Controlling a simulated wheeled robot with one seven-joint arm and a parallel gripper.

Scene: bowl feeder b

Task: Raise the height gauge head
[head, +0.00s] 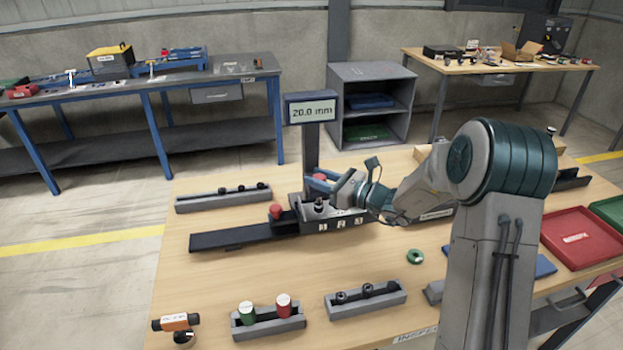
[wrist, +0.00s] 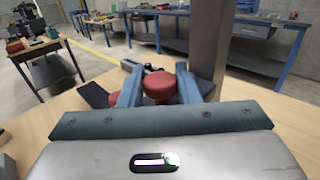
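The height gauge stands at the middle of the bench, with a grey column (head: 311,150) and a display (head: 311,110) reading 20.0 mm. A red knob (head: 319,178) shows at the column's foot, partly behind my gripper (head: 322,184). Another red knob (head: 275,212) stands on the dark slide to the left. In the wrist view my gripper (wrist: 158,80) has its fingers apart, with red round parts (wrist: 158,87) in the gap, one overlapping the other. I see no clear contact on both sides. The gauge column (wrist: 208,40) rises just right of the fingers.
A numbered grey block (head: 343,222) lies under my gripper, with a dark slide (head: 230,238) reaching left. Grey racks (head: 225,200) (head: 268,322) (head: 365,300) hold small parts. A green ring (head: 415,256) and red tray (head: 580,240) lie right.

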